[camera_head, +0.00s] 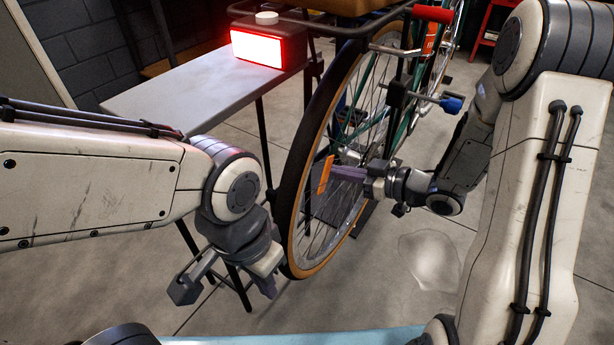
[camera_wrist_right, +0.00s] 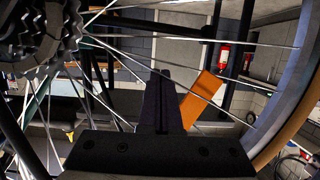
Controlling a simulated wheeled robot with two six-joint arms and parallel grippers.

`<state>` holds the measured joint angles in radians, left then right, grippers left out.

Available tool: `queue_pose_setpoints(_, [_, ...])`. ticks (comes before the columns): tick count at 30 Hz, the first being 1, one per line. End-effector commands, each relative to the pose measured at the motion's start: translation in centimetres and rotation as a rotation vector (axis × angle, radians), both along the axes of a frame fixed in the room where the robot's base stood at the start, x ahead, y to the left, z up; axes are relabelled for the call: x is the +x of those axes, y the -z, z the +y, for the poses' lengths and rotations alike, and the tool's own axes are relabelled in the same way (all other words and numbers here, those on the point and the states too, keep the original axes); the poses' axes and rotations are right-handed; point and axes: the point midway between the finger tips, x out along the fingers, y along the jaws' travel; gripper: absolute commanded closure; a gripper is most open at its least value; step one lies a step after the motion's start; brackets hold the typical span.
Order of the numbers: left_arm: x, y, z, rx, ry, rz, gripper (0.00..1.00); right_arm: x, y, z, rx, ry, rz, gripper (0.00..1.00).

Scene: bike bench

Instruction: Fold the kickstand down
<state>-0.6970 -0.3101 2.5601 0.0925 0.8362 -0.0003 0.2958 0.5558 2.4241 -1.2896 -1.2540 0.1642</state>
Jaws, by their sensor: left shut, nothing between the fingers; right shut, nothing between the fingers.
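The bike's rear wheel (camera_head: 293,190) stands upright in the middle of the head view. I cannot make out the kickstand for certain in either view; the low parts behind the spokes are dark and crowded. My right gripper (camera_head: 335,172) is shut and empty, its purple fingers at the side of the rear wheel by the orange spoke reflector (camera_head: 325,175). In the right wrist view the same gripper (camera_wrist_right: 160,85) points at the spokes, with the reflector (camera_wrist_right: 205,98) just right of its fingers. My left gripper (camera_head: 268,287) is shut and empty, low and left of the wheel.
The rear cogs (camera_wrist_right: 38,35) are close at the upper left of the wrist view.

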Motion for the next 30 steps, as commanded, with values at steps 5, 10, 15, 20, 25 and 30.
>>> queue_pose_setpoints(5, [0.0,1.7,0.0,0.0,0.0,0.0,1.0,2.2,1.5,3.3,0.0,-0.005,0.0,1.0])
queue_pose_setpoints(10, [0.0,3.1,0.0,0.0,0.0,0.0,1.0,3.8,3.1,5.3,0.0,0.001,0.002,1.0])
queue_pose_setpoints(15, [0.0,4.1,0.0,0.0,0.0,0.0,1.0,4.4,4.7,6.0,-0.001,0.003,0.001,1.0])
queue_pose_setpoints(20, [0.0,4.3,0.0,0.0,0.0,0.0,1.0,4.7,5.2,6.3,-0.001,0.003,0.001,1.0])
queue_pose_setpoints(25, [0.0,4.2,0.0,0.0,0.0,0.0,1.0,4.7,5.2,6.3,-0.001,0.004,0.001,1.0])
queue_pose_setpoints(30, [0.0,4.3,0.0,0.0,0.0,0.0,1.0,4.7,5.2,6.3,-0.001,0.004,0.0,1.0])
